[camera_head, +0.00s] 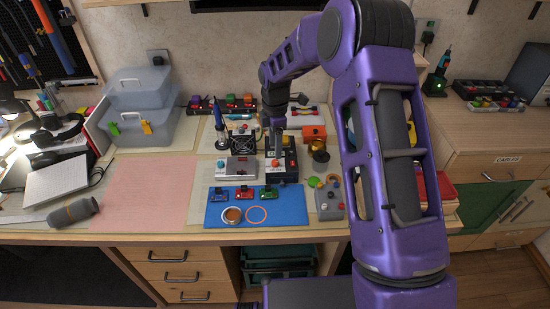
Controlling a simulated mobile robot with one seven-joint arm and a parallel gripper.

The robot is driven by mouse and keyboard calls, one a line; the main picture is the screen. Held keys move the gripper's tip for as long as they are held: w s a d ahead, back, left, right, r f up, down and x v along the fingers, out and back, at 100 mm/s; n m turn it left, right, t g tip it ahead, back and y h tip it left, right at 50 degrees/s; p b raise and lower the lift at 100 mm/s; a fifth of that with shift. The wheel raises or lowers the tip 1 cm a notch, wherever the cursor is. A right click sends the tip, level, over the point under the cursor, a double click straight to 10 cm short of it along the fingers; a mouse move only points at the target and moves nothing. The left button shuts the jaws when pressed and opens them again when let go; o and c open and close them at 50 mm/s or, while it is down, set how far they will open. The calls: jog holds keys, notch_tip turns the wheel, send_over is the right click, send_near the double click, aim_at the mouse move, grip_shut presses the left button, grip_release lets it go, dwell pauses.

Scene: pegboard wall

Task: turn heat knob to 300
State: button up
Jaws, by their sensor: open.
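A small dark station box (282,178) with a light front label and red parts stands behind the blue mat. My gripper (275,150) points down at the top of this box, with my purple arm reaching in from the right. The gripper looks small and dark; I cannot tell whether it touches anything. The heat knob and its scale cannot be made out; they may be hidden by the gripper or too small. A soldering iron in a stand (221,125) is to the left and behind.
A blue mat (290,214) with small coloured boards lies in front. A silver-grey box (237,168) stands close left of the dark box. A grey control box (329,202) and a brass-coloured pot (318,149) are to the right. A pink mat (145,192) at left is clear.

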aim_at(275, 161)
notch_tip(275, 161, down, 6)
jog(key=shift+r, duration=0.25)
grip_shut()
dwell(0.3)
